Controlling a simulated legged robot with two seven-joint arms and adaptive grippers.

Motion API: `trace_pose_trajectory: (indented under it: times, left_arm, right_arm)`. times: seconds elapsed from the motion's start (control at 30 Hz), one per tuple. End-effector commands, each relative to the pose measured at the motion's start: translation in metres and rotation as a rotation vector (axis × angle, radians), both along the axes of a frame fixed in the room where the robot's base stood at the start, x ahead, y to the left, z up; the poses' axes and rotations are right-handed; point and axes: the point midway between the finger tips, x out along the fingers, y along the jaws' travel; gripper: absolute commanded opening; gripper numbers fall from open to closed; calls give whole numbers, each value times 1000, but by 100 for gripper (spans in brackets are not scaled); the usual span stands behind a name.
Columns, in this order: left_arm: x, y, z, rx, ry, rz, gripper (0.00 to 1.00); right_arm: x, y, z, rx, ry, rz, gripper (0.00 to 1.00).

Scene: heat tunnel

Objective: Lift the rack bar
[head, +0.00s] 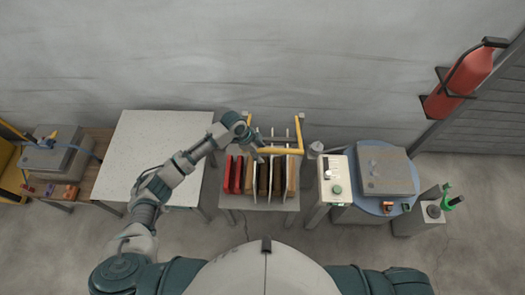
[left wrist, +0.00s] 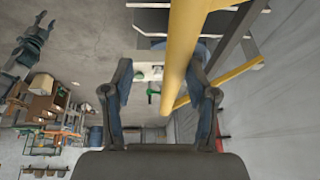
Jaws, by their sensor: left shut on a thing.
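The rack bar (head: 282,151) is a yellow U-shaped bar across the rack (head: 262,201) in the middle of the head view. It also crosses the left wrist view (left wrist: 183,50) as a thick yellow tube between the two fingers. My left gripper (head: 254,149) is at the left end of the bar, shut on it. In the left wrist view my left gripper (left wrist: 160,68) has one finger on each side of the tube. The exact contact is hard to see. My right gripper is out of view.
Several red and brown slabs (head: 264,176) stand upright in the rack below the bar. A white table (head: 150,140) is at left. A control box (head: 334,180) and a round blue table (head: 372,212) are at right. A grey wall is behind.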

Motion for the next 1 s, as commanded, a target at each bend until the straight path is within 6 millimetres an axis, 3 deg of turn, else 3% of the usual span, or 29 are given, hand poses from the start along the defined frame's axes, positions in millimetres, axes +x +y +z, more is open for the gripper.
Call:
trace_pose_trajectory:
  times: [0.37, 1.0]
  left_arm:
    - [5, 10, 27, 0, 2, 0, 49]
    - [11, 29, 71, 0, 3, 1, 49]
  right_arm:
    - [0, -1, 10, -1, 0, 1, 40]
    - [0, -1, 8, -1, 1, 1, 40]
